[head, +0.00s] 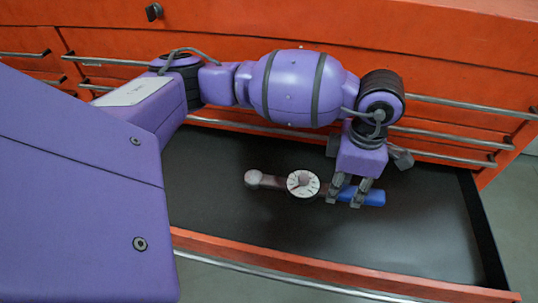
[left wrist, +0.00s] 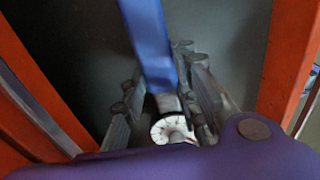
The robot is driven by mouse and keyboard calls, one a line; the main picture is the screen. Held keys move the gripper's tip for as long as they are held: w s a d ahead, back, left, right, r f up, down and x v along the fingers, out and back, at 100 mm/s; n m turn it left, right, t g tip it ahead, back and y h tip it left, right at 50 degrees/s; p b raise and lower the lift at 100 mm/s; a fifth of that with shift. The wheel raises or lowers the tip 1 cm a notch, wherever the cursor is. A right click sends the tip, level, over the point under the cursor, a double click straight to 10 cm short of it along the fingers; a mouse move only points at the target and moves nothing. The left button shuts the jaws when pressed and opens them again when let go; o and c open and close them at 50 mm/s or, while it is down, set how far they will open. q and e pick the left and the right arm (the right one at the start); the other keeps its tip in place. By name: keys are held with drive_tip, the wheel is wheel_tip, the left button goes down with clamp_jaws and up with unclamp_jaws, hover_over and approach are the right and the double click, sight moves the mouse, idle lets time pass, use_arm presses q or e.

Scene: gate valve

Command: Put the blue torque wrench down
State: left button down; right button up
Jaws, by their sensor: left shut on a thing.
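The blue torque wrench has a blue handle (head: 374,198), a round white dial (head: 303,183) and a rounded grey head at its left end. It lies roughly lengthwise inside the open drawer (head: 420,235). My left gripper (head: 347,196) reaches down from above and is shut on the wrench between the dial and the blue handle. The left wrist view shows the blue handle (left wrist: 150,40) and the dial (left wrist: 172,128) between the fingers (left wrist: 160,100). I cannot tell whether the wrench touches the drawer floor. My right gripper is not in view.
The drawer's dark floor is otherwise empty, with free room to the right and left of the wrench. Its orange front edge (head: 300,264) runs along the near side. The orange cabinet (head: 450,55) with metal bar handles stands behind my arm.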

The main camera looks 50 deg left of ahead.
use_arm(q)
drive_tip(key=shift+w+d+f, duration=0.25)
drive_tip(key=shift+w+d, duration=0.05)
drive_tip(key=shift+w, duration=0.05)
wheel_tip(320, 180, down, 4)
drive_tip(key=shift+r+b, duration=0.25)
drive_tip(key=shift+b, duration=0.6)
drive_tip(key=c, duration=1.4)
unclamp_jaws()
drive_tip(key=shift+o, duration=0.2)
wheel_tip(320, 180, up, 12)
drive_tip(key=p, duration=0.3)
drive_tip(key=shift+r+p, duration=0.1)
drive_tip(key=shift+p, duration=0.2)
